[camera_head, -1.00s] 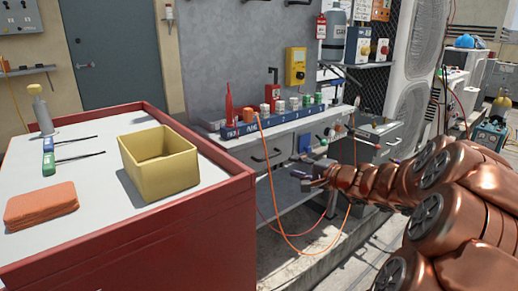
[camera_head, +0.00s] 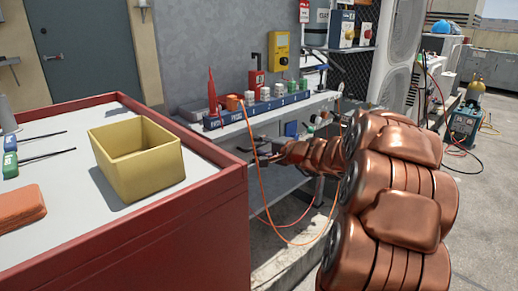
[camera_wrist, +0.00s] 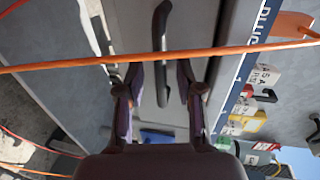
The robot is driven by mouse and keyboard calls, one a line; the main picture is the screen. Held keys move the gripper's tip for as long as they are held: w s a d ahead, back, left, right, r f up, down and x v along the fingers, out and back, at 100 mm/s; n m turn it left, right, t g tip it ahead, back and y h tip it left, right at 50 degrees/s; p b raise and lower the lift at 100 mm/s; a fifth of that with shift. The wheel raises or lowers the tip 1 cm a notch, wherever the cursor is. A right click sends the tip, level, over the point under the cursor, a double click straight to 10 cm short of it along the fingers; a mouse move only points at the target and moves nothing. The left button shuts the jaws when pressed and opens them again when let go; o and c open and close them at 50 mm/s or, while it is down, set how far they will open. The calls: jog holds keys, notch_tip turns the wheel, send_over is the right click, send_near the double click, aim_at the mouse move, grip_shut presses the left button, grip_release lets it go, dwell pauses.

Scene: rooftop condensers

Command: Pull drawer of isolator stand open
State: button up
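The isolator stand (camera_head: 228,131) is a grey bench against the wall. Its drawer has a plain grey front (camera_wrist: 196,28) with a black bar handle (camera_wrist: 163,45), seen close in the wrist view. My gripper (camera_wrist: 161,78) is open, with one finger on each side of the handle's near end. I see gaps between the fingers and the bar. In the head view my gripper (camera_head: 264,153) is at the drawer front, which it and my arm partly hide. The drawer looks closed.
An orange cable (camera_wrist: 60,64) crosses the drawer front close to my fingertips and hangs in a loop in the head view (camera_head: 264,195). A blue labelled rail (camera_head: 268,113) stands on the stand. A red cabinet (camera_head: 205,235) with a yellow bin (camera_head: 150,180) stands at the left.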

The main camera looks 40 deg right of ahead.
jog(key=shift+w+a, duration=0.1)
jog(key=shift+w, duration=0.15)
jog(key=shift+c, duration=0.4)
grip_shut()
